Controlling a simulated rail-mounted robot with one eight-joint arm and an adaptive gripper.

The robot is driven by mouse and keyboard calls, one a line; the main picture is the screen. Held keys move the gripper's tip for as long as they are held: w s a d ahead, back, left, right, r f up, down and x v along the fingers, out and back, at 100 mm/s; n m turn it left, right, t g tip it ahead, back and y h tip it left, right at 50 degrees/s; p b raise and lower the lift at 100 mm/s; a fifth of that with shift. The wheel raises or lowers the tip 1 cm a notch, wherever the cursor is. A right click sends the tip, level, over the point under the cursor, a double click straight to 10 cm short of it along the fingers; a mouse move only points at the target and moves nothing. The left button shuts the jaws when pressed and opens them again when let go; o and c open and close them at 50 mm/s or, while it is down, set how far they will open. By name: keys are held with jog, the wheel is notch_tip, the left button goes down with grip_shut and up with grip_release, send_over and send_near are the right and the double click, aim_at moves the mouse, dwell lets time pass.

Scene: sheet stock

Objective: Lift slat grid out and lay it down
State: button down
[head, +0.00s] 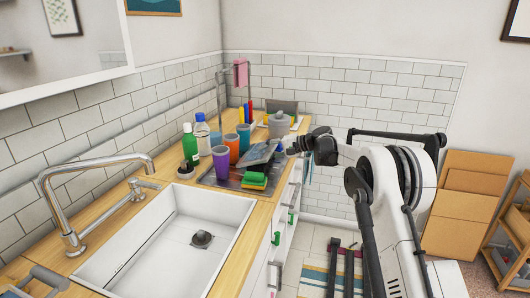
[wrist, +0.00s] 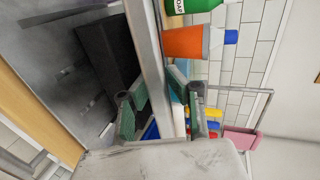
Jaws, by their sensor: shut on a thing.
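A grey flat panel (head: 262,152), which I take to be the slat grid, is tilted above the far right part of the counter, behind the sponges. My gripper (head: 288,148) is at its right end. In the wrist view the grey panel (wrist: 55,65) fills the left side, with a long pale rim running down between the fingers. My gripper (wrist: 162,110) is shut on that rim, one green-padded finger on each side. The slats are hard to make out, and I cannot tell whether its lower edge touches anything.
A dark tray (head: 222,181) on the counter holds a purple cup (head: 221,160), an orange cup (head: 233,146) and stacked green and yellow sponges (head: 253,180). Bottles (head: 189,146) stand behind. A grey pot (head: 279,124) is farther back. The white sink (head: 165,245) is in front.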

jog(key=shift+d+y+b, duration=0.15)
jog(key=shift+y+b, duration=0.25)
jog(key=shift+b, duration=0.15)
dwell(0.4)
jog(key=c, duration=1.6)
grip_release()
jog(key=shift+s, duration=0.1)
jog(key=shift+c, duration=0.2)
jog(key=shift+f, duration=0.25)
jog(key=shift+s+d+r+b, duration=0.1)
jog(key=shift+s+d+b, duration=0.15)
jog(key=shift+d, duration=1)
jog(key=shift+s+d+f+b, duration=0.1)
jog(key=shift+s+d, duration=0.2)
jog(key=shift+d, duration=0.95)
jog(key=shift+s+d+r+b, duration=0.1)
jog(key=shift+s+d+b, duration=0.15)
jog(key=shift+d, duration=1)
jog(key=shift+r, duration=0.1)
jog(key=shift+r+p, duration=1)
jog(key=shift+r, duration=1.45)
